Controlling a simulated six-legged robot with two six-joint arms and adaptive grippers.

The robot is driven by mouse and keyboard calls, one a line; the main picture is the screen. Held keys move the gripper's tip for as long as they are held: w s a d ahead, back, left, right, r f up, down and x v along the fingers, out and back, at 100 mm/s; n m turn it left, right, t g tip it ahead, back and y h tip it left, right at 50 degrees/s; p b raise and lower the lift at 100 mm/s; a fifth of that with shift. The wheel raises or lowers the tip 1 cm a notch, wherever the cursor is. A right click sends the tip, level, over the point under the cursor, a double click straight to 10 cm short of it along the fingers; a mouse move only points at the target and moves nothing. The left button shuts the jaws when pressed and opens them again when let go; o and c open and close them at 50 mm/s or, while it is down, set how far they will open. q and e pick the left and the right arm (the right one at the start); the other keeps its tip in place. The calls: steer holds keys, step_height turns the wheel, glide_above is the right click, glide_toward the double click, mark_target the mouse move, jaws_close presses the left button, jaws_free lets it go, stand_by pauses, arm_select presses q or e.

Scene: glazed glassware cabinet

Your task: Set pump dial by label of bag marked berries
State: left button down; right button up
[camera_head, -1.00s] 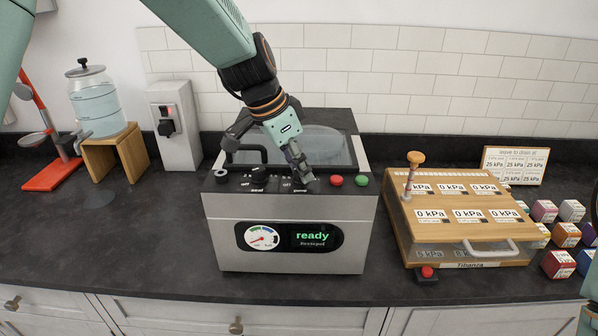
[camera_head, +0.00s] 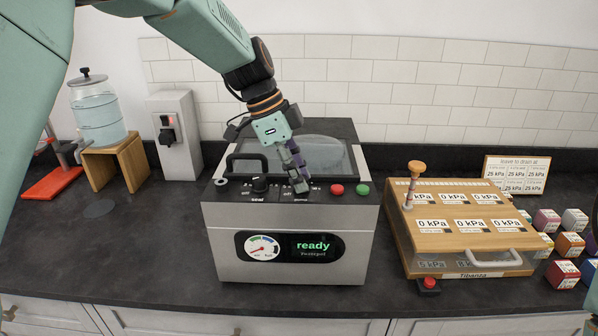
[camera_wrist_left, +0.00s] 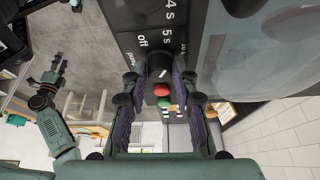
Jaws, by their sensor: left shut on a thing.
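The vacuum sealer (camera_head: 222,246) stands in the middle of the counter, with "ready" on its display (camera_head: 314,246). My left gripper (camera_head: 299,182) reaches down onto the pump dial at the front of its top panel and hides most of it. In the left wrist view the dark pump dial (camera_wrist_left: 158,72) sits between the fingers of my left gripper (camera_wrist_left: 157,93), which is shut on it. The seal dial (camera_head: 260,185) is just left of the gripper. The bag marked berries cannot be made out. My right gripper (camera_wrist_left: 50,84) shows small in the left wrist view; its jaw opening is unclear.
Red (camera_head: 337,190) and green (camera_head: 362,190) buttons lie right of the dial. A wooden box (camera_head: 396,222) with kPa labels stands right, beside several coloured cubes. A "leave to drain at" card (camera_head: 516,173) stands behind. A water jar (camera_head: 99,115) is at the left.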

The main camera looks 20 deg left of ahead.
arm_select(q)
steer(key=shift+s+f, duration=0.1)
steer(key=shift+f, duration=0.05)
steer(key=c, duration=1.4)
jaws_free()
steer(key=o, duration=0.3)
steer(key=shift+o, duration=0.3)
